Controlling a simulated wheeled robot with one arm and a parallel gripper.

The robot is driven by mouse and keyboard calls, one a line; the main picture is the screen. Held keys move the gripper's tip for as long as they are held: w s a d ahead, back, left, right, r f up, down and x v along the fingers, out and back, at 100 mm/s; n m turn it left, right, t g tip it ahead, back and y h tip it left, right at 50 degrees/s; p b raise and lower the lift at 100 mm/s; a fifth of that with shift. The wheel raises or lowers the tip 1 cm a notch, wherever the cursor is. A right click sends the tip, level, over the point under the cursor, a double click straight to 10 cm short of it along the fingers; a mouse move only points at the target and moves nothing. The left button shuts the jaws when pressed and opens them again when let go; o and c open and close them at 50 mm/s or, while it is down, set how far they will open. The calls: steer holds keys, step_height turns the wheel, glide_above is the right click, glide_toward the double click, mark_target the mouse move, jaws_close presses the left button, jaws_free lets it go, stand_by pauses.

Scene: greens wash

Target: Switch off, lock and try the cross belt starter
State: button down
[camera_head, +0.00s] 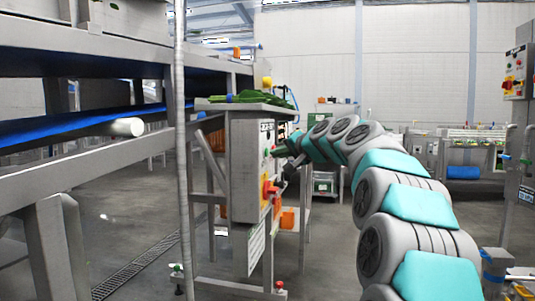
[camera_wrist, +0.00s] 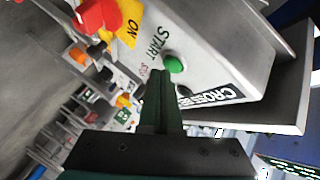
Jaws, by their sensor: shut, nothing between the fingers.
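The cross belt starter is a grey box (camera_head: 243,170) on a stand, left of centre in the head view. The wrist view shows its face turned sideways, with a label (camera_wrist: 210,95) starting "CRO". A green button (camera_wrist: 174,64) sits beside the word START. A red rotary handle (camera_wrist: 97,15) sits on a yellow plate (camera_wrist: 127,30) where "ON" is readable; the handle's exact setting is unclear. The red handle (camera_head: 267,190) also shows in the head view. My gripper (camera_wrist: 158,76) is shut and empty, its tips close to the face beside the green button; contact cannot be told.
Leafy greens (camera_head: 250,97) lie on top by the starter. A conveyor with a blue belt (camera_head: 70,125) fills the left. An orange bin (camera_head: 287,219) stands behind the stand. Another panel with a red switch (camera_head: 514,84) is at far right. The floor in front is mostly clear.

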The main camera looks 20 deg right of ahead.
steer(key=shift+w+a, duration=0.3)
steer(key=shift+a, duration=0.1)
stand_by(0.6)
stand_by(0.3)
steer(key=shift+s+d, duration=0.5)
steer(key=shift+d, duration=0.2)
steer(key=shift+s+d, duration=0.1)
steer(key=s+d, duration=0.1)
steer(key=d, duration=0.1)
steer(key=s+d, duration=0.1)
steer(key=d, duration=0.1)
steer(key=shift+s, duration=0.35)
stand_by(0.5)
